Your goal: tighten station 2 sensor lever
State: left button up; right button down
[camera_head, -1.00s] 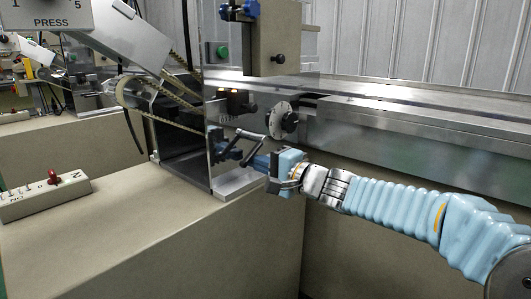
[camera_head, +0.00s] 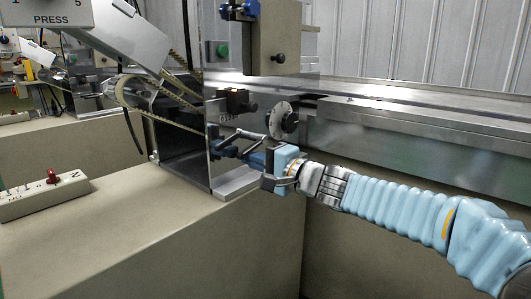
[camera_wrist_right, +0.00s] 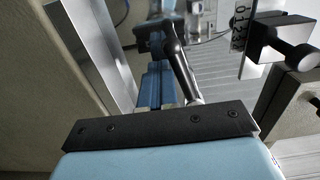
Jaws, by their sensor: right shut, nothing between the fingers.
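A dark lever (camera_head: 252,134) with a light end sits low on the polished machine panel (camera_head: 222,165), beside a blue bracket (camera_head: 230,152). I take it as the sensor lever; no station number is readable. My right gripper (camera_head: 264,172) is shut and empty, close to the lever's lower right end. Whether it touches the lever is unclear. My left gripper is out of view.
A round dial with a black knob (camera_head: 290,122) is just above my right gripper. A black knob block (camera_head: 240,101) is on the panel. A switch box (camera_head: 40,198) lies on the beige cabinet (camera_head: 150,235) at left. A metal rail (camera_head: 420,125) runs right.

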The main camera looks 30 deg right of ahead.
jog(key=shift+a+r, duration=0.1)
jog(key=shift+r, duration=0.1)
jog(key=shift+s+a+r, duration=0.1)
jog(key=shift+a+r, duration=0.05)
jog(key=shift+r, duration=0.1)
jog(key=v, duration=0.7)
jog(key=shift+b, duration=0.3)
dwell(0.6)
jog(key=shift+a, duration=0.1)
